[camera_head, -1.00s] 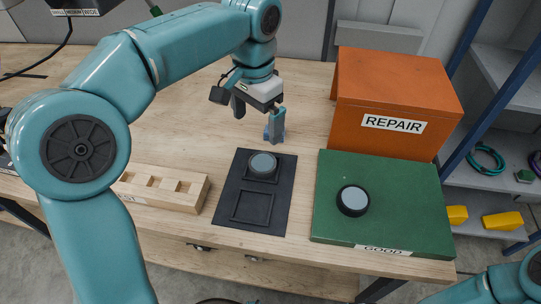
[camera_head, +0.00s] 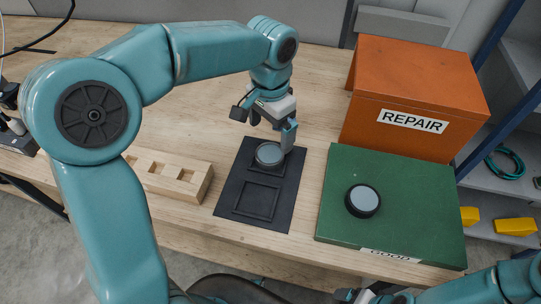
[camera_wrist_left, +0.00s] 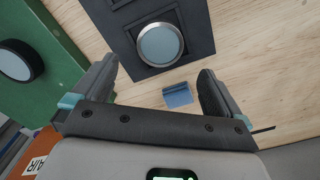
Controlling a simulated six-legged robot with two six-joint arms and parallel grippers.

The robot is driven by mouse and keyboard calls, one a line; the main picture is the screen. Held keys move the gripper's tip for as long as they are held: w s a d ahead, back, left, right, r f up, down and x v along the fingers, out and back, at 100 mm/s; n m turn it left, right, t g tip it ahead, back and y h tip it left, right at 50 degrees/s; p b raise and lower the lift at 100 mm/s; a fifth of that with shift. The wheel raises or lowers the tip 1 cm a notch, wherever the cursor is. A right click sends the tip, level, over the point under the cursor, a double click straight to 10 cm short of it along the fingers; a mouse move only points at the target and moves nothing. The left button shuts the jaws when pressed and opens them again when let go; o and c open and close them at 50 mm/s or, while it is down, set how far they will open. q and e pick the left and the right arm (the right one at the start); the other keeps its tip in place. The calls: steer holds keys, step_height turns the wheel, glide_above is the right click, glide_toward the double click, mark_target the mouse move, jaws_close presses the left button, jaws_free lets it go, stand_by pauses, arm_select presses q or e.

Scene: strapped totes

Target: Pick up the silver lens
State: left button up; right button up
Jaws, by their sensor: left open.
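The silver lens (camera_head: 269,154) is a round grey disc with a silver rim. It lies in the far recess of the black mat (camera_head: 233,206). It also shows in the left wrist view (camera_wrist_left: 160,45), at top centre. My left gripper (camera_head: 274,131) is open and empty, just behind and above the lens. In the left wrist view its two fingers (camera_wrist_left: 158,75) stand wide apart, with the lens beyond their tips. My right gripper (camera_head: 358,296) shows only partly at the bottom edge; its jaws are unclear.
A black-rimmed lens (camera_head: 363,200) sits on the green GOOD board (camera_head: 410,215). An orange REPAIR box (camera_head: 420,85) stands behind it. A wooden block with slots (camera_head: 190,178) is left of the mat. A small blue piece (camera_wrist_left: 177,95) lies on the table near the mat.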

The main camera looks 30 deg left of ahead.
mark_target(270, 153)
arm_select(q)
steer(key=shift+s+f, duration=0.15)
steer(key=shift+f, duration=0.55)
steer(key=shift+w+f, duration=0.2)
steer(key=shift+f, duration=0.5)
steer(key=f, duration=0.3)
steer(key=shift+s+f, duration=0.3)
steer(key=shift+s, duration=0.05)
steer(key=shift+a+f, duration=0.1)
steer(key=shift+f, duration=0.3)
steer(key=shift+w+f, duration=0.2)
steer(key=shift+f, duration=0.05)
steer(key=shift+s+r, duration=0.15)
steer(key=c, duration=1.2)
